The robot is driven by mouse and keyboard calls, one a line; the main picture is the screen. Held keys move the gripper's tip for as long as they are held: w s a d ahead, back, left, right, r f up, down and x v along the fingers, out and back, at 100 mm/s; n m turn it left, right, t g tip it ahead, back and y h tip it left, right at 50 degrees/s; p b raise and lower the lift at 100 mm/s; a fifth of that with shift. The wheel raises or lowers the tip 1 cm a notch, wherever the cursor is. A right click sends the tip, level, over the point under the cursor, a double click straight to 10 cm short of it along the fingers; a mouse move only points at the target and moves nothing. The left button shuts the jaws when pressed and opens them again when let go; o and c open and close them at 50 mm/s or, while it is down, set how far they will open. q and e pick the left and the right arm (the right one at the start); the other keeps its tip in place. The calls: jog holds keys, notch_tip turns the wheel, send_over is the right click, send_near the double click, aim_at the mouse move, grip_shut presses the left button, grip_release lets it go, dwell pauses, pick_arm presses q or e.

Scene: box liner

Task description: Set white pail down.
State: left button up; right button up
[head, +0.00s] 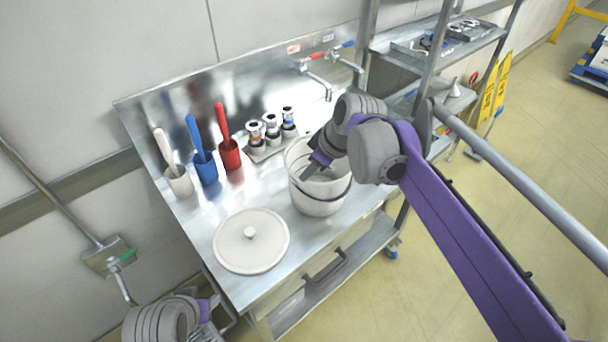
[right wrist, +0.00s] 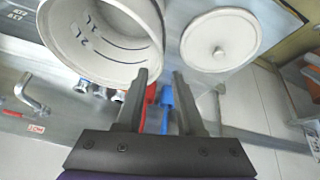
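The white pail (head: 318,201) stands upright on the steel sink table, with a dark handle hanging across its front. It also shows in the right wrist view (right wrist: 97,68), its open mouth facing the camera, with markings inside. My right gripper (head: 309,175) is over the pail's mouth. In the right wrist view its fingers (right wrist: 160,75) are apart, close to the pail's rim; I see nothing clamped between them. My left gripper (head: 213,315) is partly in view at the bottom left, below the table's edge; its fingers are not clear.
A round white lid (head: 251,241) lies in front-left of the pail. A shelf rack (head: 440,52) is at the right.

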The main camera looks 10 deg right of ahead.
jog(key=v, duration=0.5)
jog(key=s+d+f+m+h, duration=0.1)
jog(key=s+d+f+m, duration=0.3)
jog(key=s+f, duration=0.4)
jog(key=s+d+f+m+t+h, duration=0.1)
jog(key=s+d+f+m, duration=0.3)
jog(key=s+f, duration=0.5)
jog(key=s+m+h, duration=0.1)
jog(key=s+m, duration=0.1)
jog(key=s, duration=0.1)
jog(key=shift+s+f+t, duration=0.3)
